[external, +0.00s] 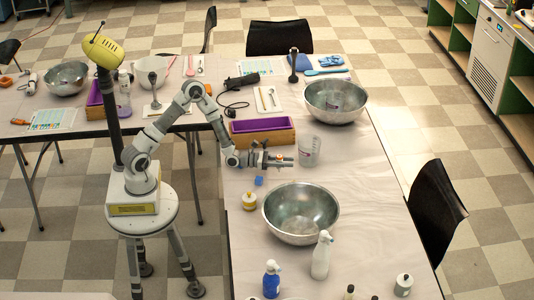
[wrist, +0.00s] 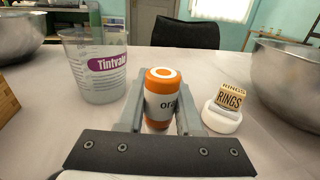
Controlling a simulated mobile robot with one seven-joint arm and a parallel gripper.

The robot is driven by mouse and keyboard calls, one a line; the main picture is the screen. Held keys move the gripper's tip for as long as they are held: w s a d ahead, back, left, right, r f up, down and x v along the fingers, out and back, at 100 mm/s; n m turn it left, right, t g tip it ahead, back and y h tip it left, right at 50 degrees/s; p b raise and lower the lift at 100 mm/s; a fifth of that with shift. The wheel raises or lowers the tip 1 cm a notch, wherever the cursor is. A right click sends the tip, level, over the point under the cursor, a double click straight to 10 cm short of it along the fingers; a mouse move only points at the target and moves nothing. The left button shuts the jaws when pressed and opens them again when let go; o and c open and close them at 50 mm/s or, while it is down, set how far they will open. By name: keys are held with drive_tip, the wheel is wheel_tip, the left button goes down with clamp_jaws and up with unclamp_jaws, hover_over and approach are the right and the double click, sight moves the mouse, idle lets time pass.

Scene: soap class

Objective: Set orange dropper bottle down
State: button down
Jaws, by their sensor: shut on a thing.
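The orange dropper bottle (wrist: 165,100) has an orange cap with a white ring on top and a white label. It stands upright between the two fingers of my gripper (wrist: 160,118), which is shut on it. In the external view, my gripper (external: 282,161) is low over the near table, with a small orange part of the bottle showing at the fingers. I cannot tell whether the bottle's base touches the table.
A clear "Tintvale" beaker (wrist: 97,65) stands close left of the fingers; it also shows in the external view (external: 309,151). A "RINGS" block (wrist: 230,98) sits on a white round piece at right. A metal bowl (external: 300,213) and purple-lined box (external: 262,137) are nearby.

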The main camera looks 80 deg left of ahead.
drive_tip(key=shift+f, duration=0.85)
drive_tip(key=shift+f, duration=0.1)
drive_tip(key=c, duration=0.6)
unclamp_jaws()
